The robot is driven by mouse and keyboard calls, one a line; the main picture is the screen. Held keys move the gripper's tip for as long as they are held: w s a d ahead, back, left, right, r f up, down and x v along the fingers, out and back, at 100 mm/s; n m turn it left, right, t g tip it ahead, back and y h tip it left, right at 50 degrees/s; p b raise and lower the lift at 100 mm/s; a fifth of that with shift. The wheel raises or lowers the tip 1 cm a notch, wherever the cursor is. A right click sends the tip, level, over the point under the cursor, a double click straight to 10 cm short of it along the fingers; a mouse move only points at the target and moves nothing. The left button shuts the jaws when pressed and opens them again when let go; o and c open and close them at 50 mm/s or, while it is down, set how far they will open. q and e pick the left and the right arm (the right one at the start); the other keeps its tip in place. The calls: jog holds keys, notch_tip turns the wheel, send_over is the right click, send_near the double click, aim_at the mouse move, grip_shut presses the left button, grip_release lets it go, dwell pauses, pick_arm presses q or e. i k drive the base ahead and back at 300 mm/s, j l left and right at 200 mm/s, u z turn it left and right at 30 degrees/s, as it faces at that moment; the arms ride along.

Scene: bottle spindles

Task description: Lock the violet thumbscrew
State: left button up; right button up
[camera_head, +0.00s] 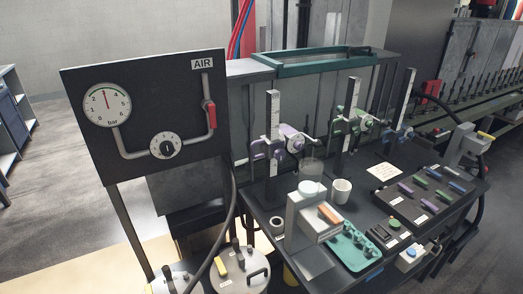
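A violet fitting (288,131) sits on the nearest upright ruled post (272,118), at the left of the dark workbench (350,190). A round violet-grey knob (296,144) shows on its right side, and smaller violet parts show at its left. I cannot tell which of these small parts is the violet thumbscrew, or whether it is locked. Neither of my grippers is in view.
Two more ruled posts stand behind, one with green parts (354,112) and one with blue parts (388,138). A white cup (341,190), a grey box-shaped device (304,216) and a teal tray (356,247) crowd the bench. A black AIR panel (145,110) stands at the left.

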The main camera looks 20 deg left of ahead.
aim_at(279, 155)
jog(key=u, duration=0.65)
jog(key=i+l+u, duration=0.15)
jog(key=l+u, duration=0.45)
jog(key=l, duration=0.2)
jog(key=i+l+u, duration=0.1)
jog(key=l+u, duration=0.2)
jog(key=l, duration=0.1)
